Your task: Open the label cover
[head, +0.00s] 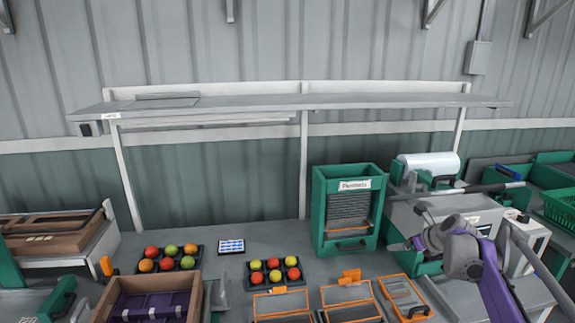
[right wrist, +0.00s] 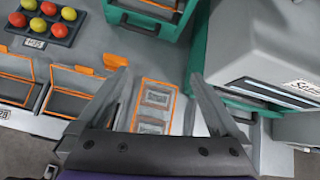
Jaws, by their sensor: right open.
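I cannot tell for sure which part is the label cover. A flat orange-edged panel (head: 404,298) lies at the front of the bench; it also shows in the right wrist view (right wrist: 152,112). A grey machine with a white roll (head: 428,165) on top stands behind it on the right; its grey housing fills the right of the wrist view (right wrist: 262,45). My right gripper (right wrist: 158,75) is open and empty, its fingers seen over the panel but apart from it. My left gripper is not in view.
Two orange-framed boxes (head: 282,304) (head: 350,298) stand left of the panel. Dark trays of tomatoes (head: 274,286) (head: 168,268), a small screen (head: 231,246) and a green cabinet (head: 320,205) are on the bench. A brown crate (head: 112,285) sits front left. A shelf (head: 290,103) spans above.

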